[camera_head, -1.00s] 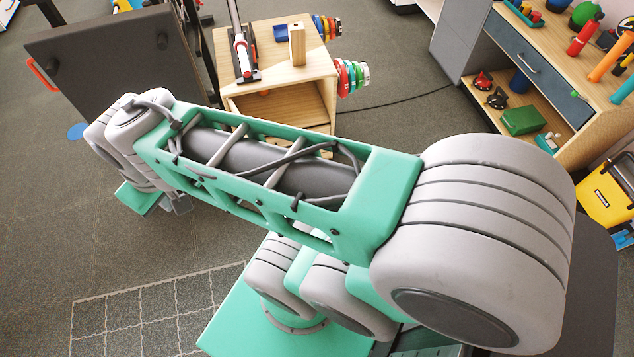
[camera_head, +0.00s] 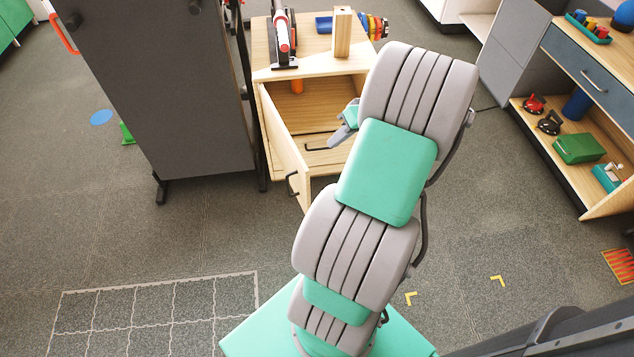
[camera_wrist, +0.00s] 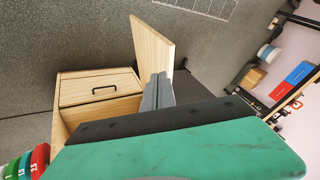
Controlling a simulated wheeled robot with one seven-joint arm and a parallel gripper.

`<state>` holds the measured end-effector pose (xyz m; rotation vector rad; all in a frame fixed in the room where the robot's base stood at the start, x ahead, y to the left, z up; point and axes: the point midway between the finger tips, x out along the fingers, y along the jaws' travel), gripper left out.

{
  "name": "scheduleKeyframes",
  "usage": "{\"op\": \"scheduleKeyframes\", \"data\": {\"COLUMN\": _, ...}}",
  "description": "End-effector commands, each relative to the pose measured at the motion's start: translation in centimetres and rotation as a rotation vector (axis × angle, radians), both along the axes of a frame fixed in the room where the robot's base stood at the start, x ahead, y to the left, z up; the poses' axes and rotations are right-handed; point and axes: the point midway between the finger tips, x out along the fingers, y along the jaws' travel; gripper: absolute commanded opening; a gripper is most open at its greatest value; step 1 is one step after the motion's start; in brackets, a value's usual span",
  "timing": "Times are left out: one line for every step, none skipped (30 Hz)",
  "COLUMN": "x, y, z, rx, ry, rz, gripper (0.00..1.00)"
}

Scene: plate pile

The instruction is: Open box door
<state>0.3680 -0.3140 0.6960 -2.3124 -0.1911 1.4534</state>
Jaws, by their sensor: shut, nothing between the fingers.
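The box is a pale wooden cabinet (camera_head: 265,50) at the top middle of the head view. Its door (camera_head: 283,143) stands swung out on the left side of the opening, with a dark handle (camera_head: 292,183) on its outer face. In the wrist view the door (camera_wrist: 152,38) juts out from the cabinet (camera_wrist: 72,82). My gripper (camera_head: 336,141) is shut and empty, in front of the opening and right of the door. In the wrist view my fingers (camera_wrist: 158,77) overlap the door's lower right part; I cannot tell whether they touch it.
An orange cylinder (camera_head: 297,87) is inside the compartment. A closed front panel with a handle (camera_wrist: 104,89) lies below the opening. A dark board on legs (camera_head: 165,90) stands close left of the box. A shelf unit (camera_head: 565,125) stands right. Floor in front is mostly free.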

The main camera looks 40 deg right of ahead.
Motion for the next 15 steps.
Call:
{"op": "scheduleKeyframes", "data": {"x": -1.3, "y": -1.6, "z": -2.1, "rx": 0.011, "ry": -0.025, "rz": -0.020, "gripper": 0.00}}
{"op": "scheduleKeyframes", "data": {"x": -1.8, "y": -2.2, "z": -2.5, "rx": 0.015, "ry": -0.039, "rz": -0.022, "gripper": 0.00}}
{"op": "scheduleKeyframes", "data": {"x": -2.3, "y": -2.7, "z": -2.7, "rx": 0.019, "ry": -0.052, "rz": -0.027, "gripper": 0.00}}
{"op": "scheduleKeyframes", "data": {"x": -2.5, "y": -2.8, "z": -2.9, "rx": 0.021, "ry": -0.057, "rz": -0.028, "gripper": 0.00}}
{"op": "scheduleKeyframes", "data": {"x": -2.5, "y": -2.9, "z": -3.0, "rx": 0.021, "ry": -0.061, "rz": -0.028, "gripper": 0.00}}
{"op": "scheduleKeyframes", "data": {"x": -2.4, "y": -2.9, "z": -3.1, "rx": 0.021, "ry": -0.063, "rz": -0.027, "gripper": 0.00}}
{"op": "scheduleKeyframes", "data": {"x": -2.3, "y": -2.8, "z": -3.3, "rx": 0.022, "ry": -0.063, "rz": -0.026, "gripper": 0.00}}
{"op": "scheduleKeyframes", "data": {"x": -2.0, "y": -2.6, "z": -3.6, "rx": 0.021, "ry": -0.063, "rz": -0.025, "gripper": 0.00}}
{"op": "scheduleKeyframes", "data": {"x": -1.7, "y": -2.3, "z": -4.1, "rx": 0.022, "ry": -0.061, "rz": -0.023, "gripper": 0.00}}
{"op": "scheduleKeyframes", "data": {"x": -1.5, "y": -2.2, "z": -4.6, "rx": 0.022, "ry": -0.061, "rz": -0.024, "gripper": 0.00}}
{"op": "scheduleKeyframes", "data": {"x": -1.2, "y": -1.9, "z": -5.1, "rx": 0.023, "ry": -0.061, "rz": -0.024, "gripper": 0.00}}
{"op": "scheduleKeyframes", "data": {"x": -0.7, "y": -1.6, "z": -5.8, "rx": 0.024, "ry": -0.060, "rz": -0.024, "gripper": 0.00}}
{"op": "scheduleKeyframes", "data": {"x": -0.4, "y": -1.4, "z": -6.3, "rx": 0.023, "ry": -0.060, "rz": -0.025, "gripper": 0.00}}
{"op": "scheduleKeyframes", "data": {"x": 0.0, "y": -1.2, "z": -6.9, "rx": 0.022, "ry": -0.060, "rz": -0.026, "gripper": 0.00}}
{"op": "scheduleKeyframes", "data": {"x": 0.4, "y": -0.9, "z": -7.6, "rx": 0.023, "ry": -0.060, "rz": -0.024, "gripper": 0.00}}
